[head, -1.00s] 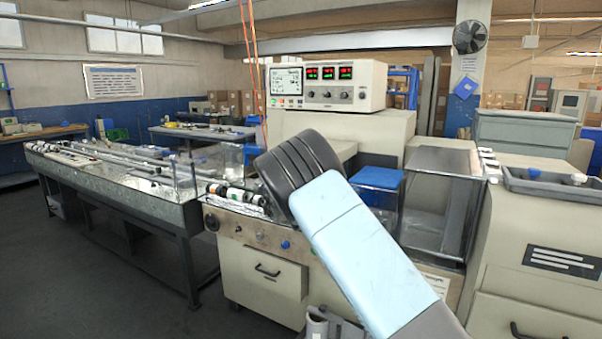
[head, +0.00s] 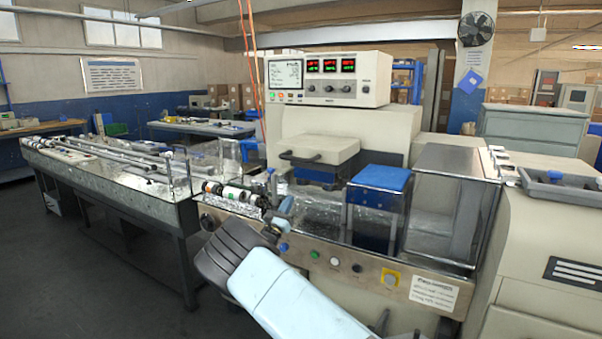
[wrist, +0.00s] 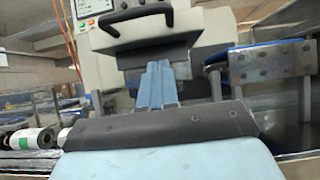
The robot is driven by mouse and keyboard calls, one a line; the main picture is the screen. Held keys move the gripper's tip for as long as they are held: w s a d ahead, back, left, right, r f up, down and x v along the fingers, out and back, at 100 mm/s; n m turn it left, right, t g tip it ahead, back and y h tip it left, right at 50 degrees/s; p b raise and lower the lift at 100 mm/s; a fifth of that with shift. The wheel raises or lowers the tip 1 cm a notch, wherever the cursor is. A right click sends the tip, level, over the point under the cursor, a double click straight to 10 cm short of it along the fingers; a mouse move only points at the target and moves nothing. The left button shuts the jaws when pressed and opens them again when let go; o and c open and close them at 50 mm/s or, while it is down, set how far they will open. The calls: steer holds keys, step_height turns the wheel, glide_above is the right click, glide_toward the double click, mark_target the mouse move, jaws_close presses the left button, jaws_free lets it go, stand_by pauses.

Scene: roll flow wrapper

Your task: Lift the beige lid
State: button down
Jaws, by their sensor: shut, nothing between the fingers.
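The beige lid (head: 325,143) is a flat block on the wrapper, left of the blue-topped stand, with a dark handle (head: 299,158) on its front. In the wrist view the lid (wrist: 185,31) is at the top, with its dark bar handle (wrist: 136,20) above my fingertips. My gripper (head: 287,203) is lower than the lid in the head view and apart from it. In the wrist view my gripper (wrist: 158,66) has its light blue fingers together, empty, pointing toward the lid. My wrist hides part of the machine's front panel.
A blue-topped stand (head: 382,178) and a clear-sided cover (head: 447,160) are right of the lid. The control box (head: 330,79) stands behind it. Film rollers (head: 228,192) lie to the left. A panel with buttons (head: 335,261) runs along the front.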

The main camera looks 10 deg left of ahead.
steer(key=shift+w+r, duration=0.1)
steer(key=s+r+x, duration=0.1)
steer(key=r+x, duration=0.1)
steer(key=x, duration=1)
steer(key=shift+r, duration=0.4)
steer(key=shift+a, duration=0.15)
